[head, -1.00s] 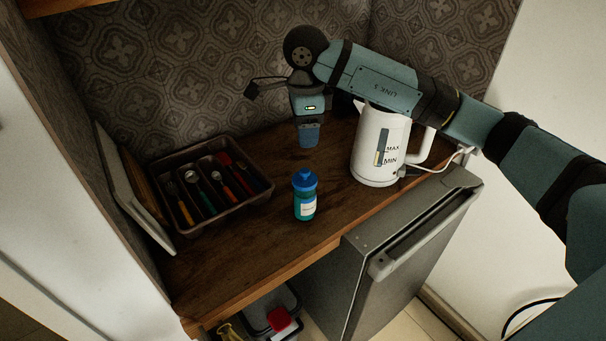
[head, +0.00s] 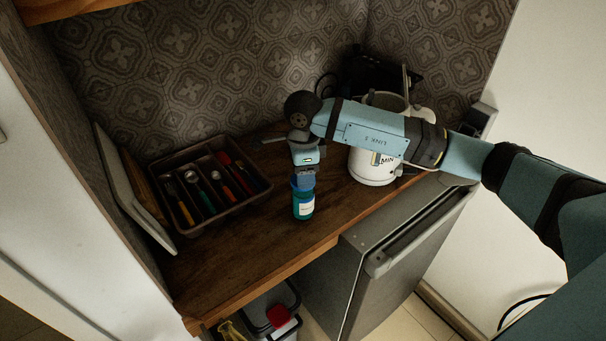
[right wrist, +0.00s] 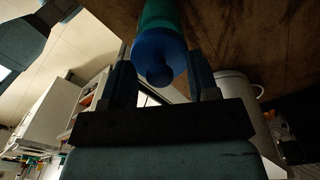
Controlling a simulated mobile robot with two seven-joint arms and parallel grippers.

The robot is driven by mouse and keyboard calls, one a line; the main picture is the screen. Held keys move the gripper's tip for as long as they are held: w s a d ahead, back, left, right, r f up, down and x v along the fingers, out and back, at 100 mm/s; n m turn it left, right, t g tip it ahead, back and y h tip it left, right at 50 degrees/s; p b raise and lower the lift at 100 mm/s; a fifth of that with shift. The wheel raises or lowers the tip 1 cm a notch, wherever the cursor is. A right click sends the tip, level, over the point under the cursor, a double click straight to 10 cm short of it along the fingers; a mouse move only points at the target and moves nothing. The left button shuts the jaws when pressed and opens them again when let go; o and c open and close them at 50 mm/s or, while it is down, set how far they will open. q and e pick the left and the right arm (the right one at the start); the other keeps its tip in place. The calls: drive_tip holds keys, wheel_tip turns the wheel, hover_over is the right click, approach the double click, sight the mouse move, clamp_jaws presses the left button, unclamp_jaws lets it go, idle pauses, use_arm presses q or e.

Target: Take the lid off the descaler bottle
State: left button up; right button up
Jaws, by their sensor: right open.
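The descaler bottle (head: 303,209) stands upright on the wooden counter, teal-green with a white label. Its blue lid (head: 296,187) is on top, partly covered by my right gripper (head: 304,178) in the head view. In the right wrist view the blue lid (right wrist: 158,55) shows its rounded top and small knob, with the green bottle body (right wrist: 158,14) behind it. The open fingers of my right gripper (right wrist: 162,82) stand on either side of the lid; a gap shows beside the right finger, and contact on the left is unclear. My left gripper is not in view.
A white kettle (head: 372,168) stands right of the bottle, partly behind my right arm. A dark cutlery tray (head: 230,206) lies to the left, with boards (head: 132,200) leaning on the side wall. The counter's front edge (head: 262,282) is near; a grey fridge (head: 352,270) stands below.

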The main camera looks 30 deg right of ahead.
drive_tip(key=c, duration=1)
drive_tip(key=shift+o, duration=0.2)
